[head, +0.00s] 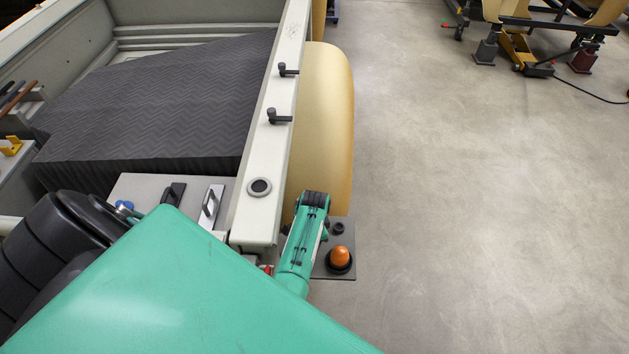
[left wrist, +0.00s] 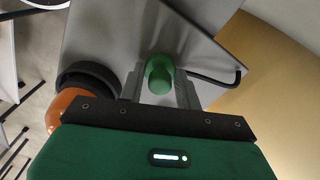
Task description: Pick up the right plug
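An orange plug (head: 340,256) stands in a black ring on a grey plate (head: 346,295), right of my teal arm in the head view. It shows at the left edge of the left wrist view (left wrist: 66,106). A green plug (left wrist: 160,74) stands in the middle of the left wrist view. My left gripper (left wrist: 158,84) has one grey finger on each side of the green plug and looks open around it, though contact is hard to judge. In the head view my arm hides the green plug and the fingers. My right gripper is not in view.
A black bent handle (left wrist: 222,78) is beside the green plug. A tan wheel arch (head: 326,120) and a pale rail (head: 276,140) with black cranks stand close to the plate. Open floor (head: 480,210) lies to the right.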

